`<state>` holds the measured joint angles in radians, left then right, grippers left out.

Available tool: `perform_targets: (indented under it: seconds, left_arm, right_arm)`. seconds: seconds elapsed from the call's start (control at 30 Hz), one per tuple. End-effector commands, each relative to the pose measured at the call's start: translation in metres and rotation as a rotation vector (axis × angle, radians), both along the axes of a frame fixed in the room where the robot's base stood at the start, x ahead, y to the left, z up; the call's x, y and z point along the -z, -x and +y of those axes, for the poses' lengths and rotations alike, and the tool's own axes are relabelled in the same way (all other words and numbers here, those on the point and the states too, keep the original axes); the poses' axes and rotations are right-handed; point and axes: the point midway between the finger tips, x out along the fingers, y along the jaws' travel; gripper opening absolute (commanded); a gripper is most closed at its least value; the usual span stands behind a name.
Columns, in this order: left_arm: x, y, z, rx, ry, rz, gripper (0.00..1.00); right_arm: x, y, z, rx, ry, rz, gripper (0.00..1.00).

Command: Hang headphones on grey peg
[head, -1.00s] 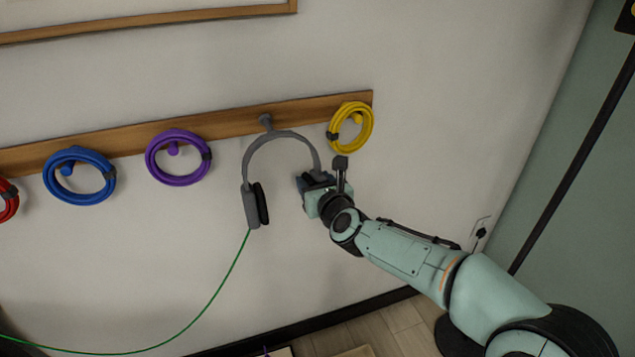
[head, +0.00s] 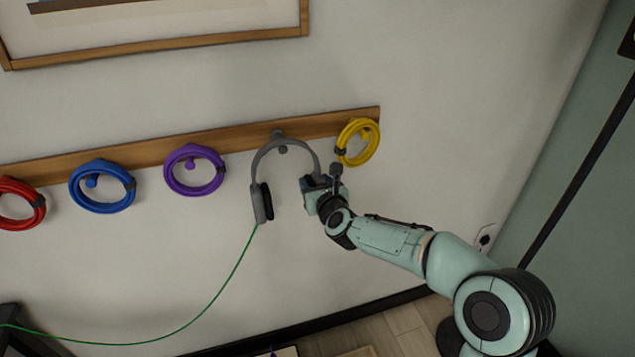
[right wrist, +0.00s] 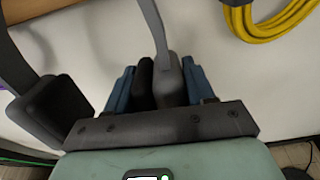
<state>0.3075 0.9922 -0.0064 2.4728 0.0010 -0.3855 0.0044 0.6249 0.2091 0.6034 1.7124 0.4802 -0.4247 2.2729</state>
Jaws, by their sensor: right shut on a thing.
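The grey headphones (head: 258,165) hang upright in front of the wall rail, band arched at the top. The grey peg (head: 283,149) shows its knob just under the top of the band, and its base shows above the band. The band crosses between them; whether it rests on the peg I cannot tell. My right gripper (head: 316,183) is shut on the right-hand ear cup, which shows between the blue fingers in the right wrist view (right wrist: 167,82). The other ear cup (head: 262,202) hangs free, with a green cable running down from it. My left gripper is not in view.
The wooden rail (head: 232,140) also holds purple (head: 169,181), blue (head: 74,190) and red (head: 40,212) cable coils. A yellow coil (head: 372,150) hangs close above and right of my right gripper. The wall below the rail is mostly clear.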

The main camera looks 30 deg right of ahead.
Motion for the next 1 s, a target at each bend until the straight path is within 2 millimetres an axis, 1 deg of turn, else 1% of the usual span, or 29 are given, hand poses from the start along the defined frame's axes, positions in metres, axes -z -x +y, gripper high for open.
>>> perform_targets:
  seconds: [0.03,0.1,0.57,0.7,1.0]
  left_arm:
    - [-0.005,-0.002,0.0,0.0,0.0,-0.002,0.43]
    - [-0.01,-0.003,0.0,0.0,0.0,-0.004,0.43]
    - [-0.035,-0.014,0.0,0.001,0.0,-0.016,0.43]
    - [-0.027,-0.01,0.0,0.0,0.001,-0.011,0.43]
    - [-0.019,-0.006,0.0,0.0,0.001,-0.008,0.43]
  right_arm:
    - [-0.003,-0.003,0.0,-0.001,-0.002,-0.002,0.14]
    - [-0.003,-0.006,-0.001,-0.001,0.0,-0.003,0.14]
    - [-0.003,-0.026,-0.006,0.0,-0.001,-0.004,0.14]
    - [0.006,-0.032,-0.007,0.0,-0.001,-0.002,0.14]
    - [0.01,-0.037,-0.008,0.0,0.0,-0.002,0.14]
